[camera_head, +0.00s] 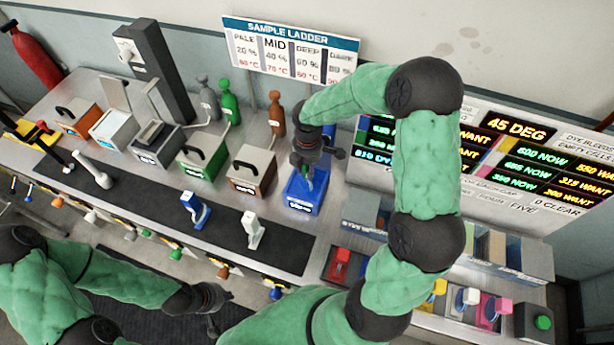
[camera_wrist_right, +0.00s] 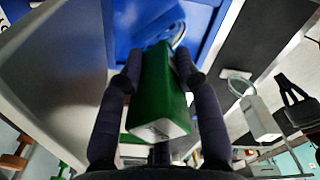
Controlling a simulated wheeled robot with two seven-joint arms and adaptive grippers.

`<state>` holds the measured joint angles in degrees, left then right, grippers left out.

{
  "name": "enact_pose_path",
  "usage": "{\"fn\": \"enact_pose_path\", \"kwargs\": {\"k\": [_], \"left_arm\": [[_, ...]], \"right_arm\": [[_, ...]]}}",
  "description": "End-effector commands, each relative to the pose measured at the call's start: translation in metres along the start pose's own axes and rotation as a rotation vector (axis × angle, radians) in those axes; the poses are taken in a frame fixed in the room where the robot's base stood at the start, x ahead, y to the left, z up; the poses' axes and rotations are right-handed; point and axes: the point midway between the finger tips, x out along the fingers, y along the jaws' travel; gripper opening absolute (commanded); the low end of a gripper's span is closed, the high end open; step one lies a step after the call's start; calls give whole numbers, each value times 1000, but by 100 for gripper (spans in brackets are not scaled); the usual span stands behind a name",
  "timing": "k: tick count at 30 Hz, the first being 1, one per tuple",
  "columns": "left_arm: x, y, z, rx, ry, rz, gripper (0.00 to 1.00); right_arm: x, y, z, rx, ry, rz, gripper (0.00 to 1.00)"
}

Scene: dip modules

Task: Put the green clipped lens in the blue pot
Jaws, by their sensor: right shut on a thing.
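The green clipped lens (camera_wrist_right: 158,95) is between the fingers of my right gripper (camera_wrist_right: 160,78) in the right wrist view, its pale end toward the camera. My right gripper (camera_head: 308,168) is shut on it directly over the blue pot (camera_head: 302,197), which stands on the bench. The blue pot (camera_wrist_right: 125,38) fills the upper middle of the wrist view behind the lens. The lens's far end is partly hidden, so I cannot tell how deep it reaches. My left gripper (camera_head: 214,304) is low at the front of the bench; its fingers are too unclear to read.
Brown (camera_head: 254,170) and green (camera_head: 204,157) pots stand left of the blue pot. A blue clip (camera_head: 195,211) and a white clip (camera_head: 252,230) stand on the dark mat (camera_head: 150,208). Bottles and a sample ladder sign (camera_head: 290,50) are behind.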

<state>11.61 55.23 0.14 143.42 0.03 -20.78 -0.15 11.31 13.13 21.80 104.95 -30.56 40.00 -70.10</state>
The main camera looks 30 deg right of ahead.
Motion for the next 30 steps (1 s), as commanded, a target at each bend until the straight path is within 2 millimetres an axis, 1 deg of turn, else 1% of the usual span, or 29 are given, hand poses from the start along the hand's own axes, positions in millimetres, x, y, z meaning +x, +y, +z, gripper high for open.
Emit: {"fn": "enact_pose_path", "kwargs": {"k": [5,9,12,20,25,26,27,30], "left_arm": [[2,0,0,0,0,0,0],[5,-2,0,0,0,0,0],[6,-2,0,0,0,0,0],[5,-2,0,0,0,0,0],[8,-3,0,0,0,0,0],[8,-3,0,0,0,0,0],[8,-3,0,0,0,0,0],[8,-3,0,0,0,0,0]], "right_arm": [[11,0,0,0,1,0,0],[32,-1,0,-1,0,-2,0],[43,0,0,1,1,-1,0],[43,0,0,0,1,1,0],[48,0,0,0,1,1,0],[47,0,0,0,1,1,40],[47,0,0,0,1,1,44],[47,0,0,0,1,1,44]]}}
